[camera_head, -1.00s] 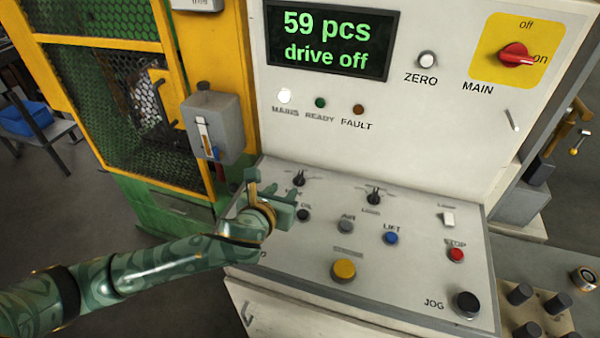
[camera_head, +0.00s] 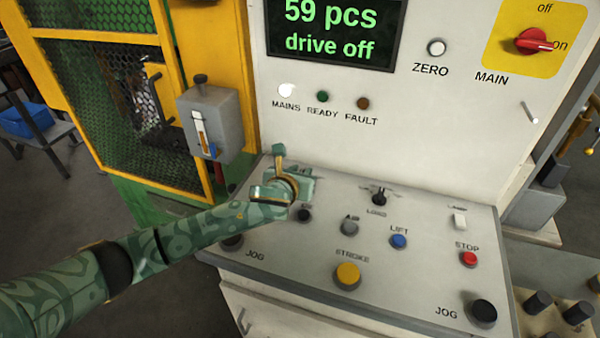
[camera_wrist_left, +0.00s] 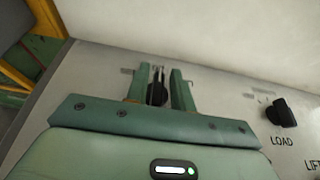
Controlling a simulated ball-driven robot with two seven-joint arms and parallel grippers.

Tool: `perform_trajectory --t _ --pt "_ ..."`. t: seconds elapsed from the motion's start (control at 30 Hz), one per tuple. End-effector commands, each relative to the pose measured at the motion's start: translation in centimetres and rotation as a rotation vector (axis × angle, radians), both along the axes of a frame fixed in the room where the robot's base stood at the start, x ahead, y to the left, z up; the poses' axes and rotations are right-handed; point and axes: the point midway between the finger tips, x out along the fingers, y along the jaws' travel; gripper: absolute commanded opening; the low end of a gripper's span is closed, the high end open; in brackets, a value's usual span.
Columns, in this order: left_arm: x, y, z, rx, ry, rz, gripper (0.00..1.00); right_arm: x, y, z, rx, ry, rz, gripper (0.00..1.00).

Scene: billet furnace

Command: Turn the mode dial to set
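In the left wrist view a small black dial (camera_wrist_left: 157,93) with a pale mark stands between the two green fingers of my left gripper (camera_wrist_left: 160,78). A narrow gap shows beside the dial, so the fingers look open around it; contact is unclear. Its label is hidden, so I cannot read whether it is the mode dial. In the head view my left gripper (camera_head: 303,184) is over the upper left of the sloped panel (camera_head: 320,240) and hides this dial. My right gripper is not in view.
The black LOAD dial (camera_head: 379,197) is to the right, and it shows in the wrist view too (camera_wrist_left: 281,112). Buttons including AIR (camera_head: 349,227), LIFT (camera_head: 398,241) and the yellow STROKE button (camera_head: 347,274) are nearby. The upright display panel (camera_head: 420,130) rises behind.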

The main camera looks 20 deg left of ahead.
Motion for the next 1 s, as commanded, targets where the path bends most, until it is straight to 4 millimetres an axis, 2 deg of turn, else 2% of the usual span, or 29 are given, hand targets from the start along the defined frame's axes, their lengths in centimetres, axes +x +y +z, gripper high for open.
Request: perform_trajectory --t 0.03,0.07,0.47,0.8,1.0 --pt "0.0 0.0 0.0 0.000 0.000 0.000 0.09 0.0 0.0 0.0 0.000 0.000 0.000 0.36" --pt "0.0 0.0 0.0 0.000 0.000 0.000 0.00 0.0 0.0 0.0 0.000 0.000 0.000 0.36" --pt "-0.1 -0.1 0.1 -0.002 0.001 0.038 0.00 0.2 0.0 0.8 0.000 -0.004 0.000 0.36" --pt "-0.1 -0.2 0.4 -0.002 0.003 0.258 0.00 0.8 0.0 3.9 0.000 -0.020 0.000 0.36" --pt "-0.1 -0.3 0.2 -0.002 0.004 0.432 0.00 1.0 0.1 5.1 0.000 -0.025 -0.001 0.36"
